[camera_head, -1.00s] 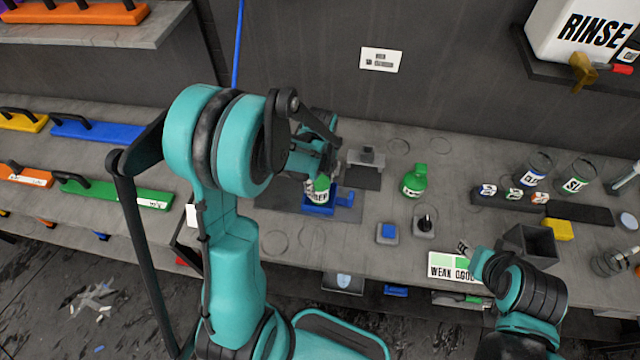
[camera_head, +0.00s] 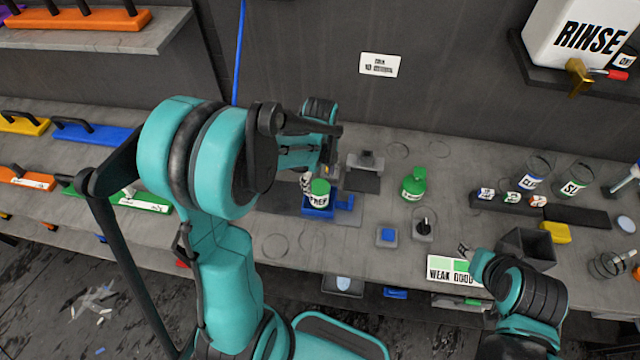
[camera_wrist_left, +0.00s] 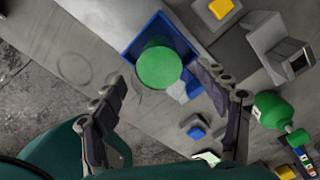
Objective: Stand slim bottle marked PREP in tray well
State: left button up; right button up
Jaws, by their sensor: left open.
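The slim bottle marked PREP (camera_head: 320,193) has a green cap and a white label and stands upright in the blue tray (camera_head: 317,213) on the bench. In the left wrist view its round green top (camera_wrist_left: 159,68) sits inside the blue tray walls (camera_wrist_left: 128,50). My left gripper (camera_head: 312,180) is just behind and beside the bottle in the head view. In the left wrist view the left gripper (camera_wrist_left: 165,90) has its fingers spread wide, apart from the bottle. The bottle's base is hidden by the tray wall.
A green bottle (camera_head: 413,184) stands to the right of the tray, with a small block with a blue top (camera_head: 387,236) nearer the front. A grey stand (camera_head: 366,162) is close behind the tray. A WEAK GOOD card (camera_head: 455,269) lies near the front edge.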

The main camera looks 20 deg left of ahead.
pick_arm(q)
notch_tip(320, 180, up, 7)
jog(key=shift+f+p, duration=0.2)
jog(key=shift+p, duration=0.4)
jog(key=shift+s+d+r, duration=0.1)
jog(key=shift+s+r, duration=0.05)
jog(key=shift+r, duration=0.45)
jog(key=s+d+r+n+t, duration=0.2)
jog(key=s+n, duration=0.3)
jog(key=n, duration=0.6)
jog(key=s+d+r+n+t, duration=0.2)
jog(key=s+r+n+t, duration=0.2)
jog(key=n, duration=0.6)
jog(key=shift+s+d+r+n+t, duration=0.35)
jog(key=shift+s+t, duration=0.25)
jog(key=shift+s, duration=0.55)
